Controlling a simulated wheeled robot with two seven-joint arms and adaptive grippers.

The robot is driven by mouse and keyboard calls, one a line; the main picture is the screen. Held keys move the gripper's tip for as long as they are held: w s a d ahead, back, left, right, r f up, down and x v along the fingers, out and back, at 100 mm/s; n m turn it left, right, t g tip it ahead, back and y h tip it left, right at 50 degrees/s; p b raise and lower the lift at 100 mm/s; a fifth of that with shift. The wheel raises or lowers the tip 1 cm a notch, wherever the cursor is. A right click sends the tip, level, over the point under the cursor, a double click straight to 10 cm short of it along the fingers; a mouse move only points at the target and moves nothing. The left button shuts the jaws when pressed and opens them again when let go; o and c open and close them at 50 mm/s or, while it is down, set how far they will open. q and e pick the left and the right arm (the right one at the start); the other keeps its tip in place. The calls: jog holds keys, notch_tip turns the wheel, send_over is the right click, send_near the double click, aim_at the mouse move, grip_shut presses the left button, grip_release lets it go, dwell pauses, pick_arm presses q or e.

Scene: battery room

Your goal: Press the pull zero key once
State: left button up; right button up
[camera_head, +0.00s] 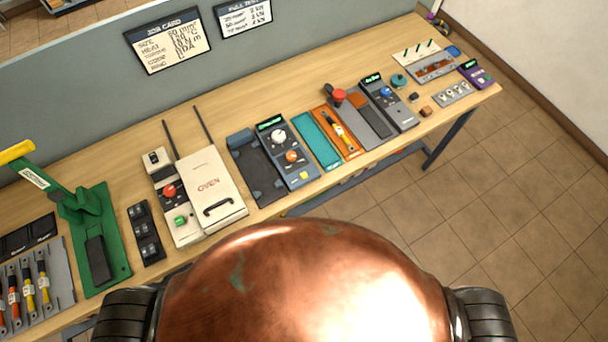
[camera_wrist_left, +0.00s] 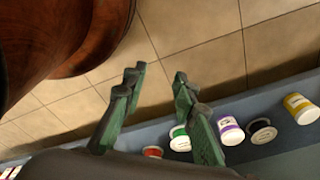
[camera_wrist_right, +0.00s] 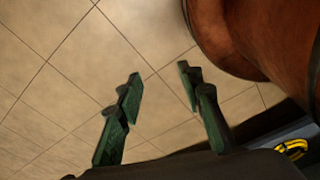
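No key can be read as the pull zero key in the head view; key labels are too small. A dark grey unit with a green display and blue knob (camera_head: 386,92) stands right of centre on the bench, beside a grey fixture with a red knob (camera_head: 338,95). A blue-grey unit (camera_head: 299,181) with white and orange knobs is nearer the middle. A small purple unit with a display (camera_head: 477,74) is at the far right. My left gripper (camera_wrist_left: 156,90) is open and empty in the left wrist view. My right gripper (camera_wrist_right: 158,95) is open and empty over floor tiles.
The wooden bench (camera_head: 290,72) runs along a grey partition. An oven box (camera_head: 211,170), a green lever press (camera_head: 105,250), a teal mat (camera_head: 316,141) and an orange tray (camera_head: 348,152) crowd it.

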pick_arm(q)
jog(key=shift+s, duration=0.4)
jog(key=shift+c, duration=0.7)
jog(key=shift+s+f, duration=0.1)
jog(key=shift+s, duration=0.9)
jog(key=c, duration=0.3)
jog(key=shift+s, duration=0.3)
grip_shut()
jog(key=shift+w, duration=0.9)
pick_arm(e)
jog(key=shift+s+d, duration=0.4)
jog(key=shift+s, duration=0.35)
pick_arm(q)
jog(key=shift+s, duration=0.25)
jog(key=shift+s, duration=0.1)
pick_arm(e)
jog(key=shift+a, duration=0.35)
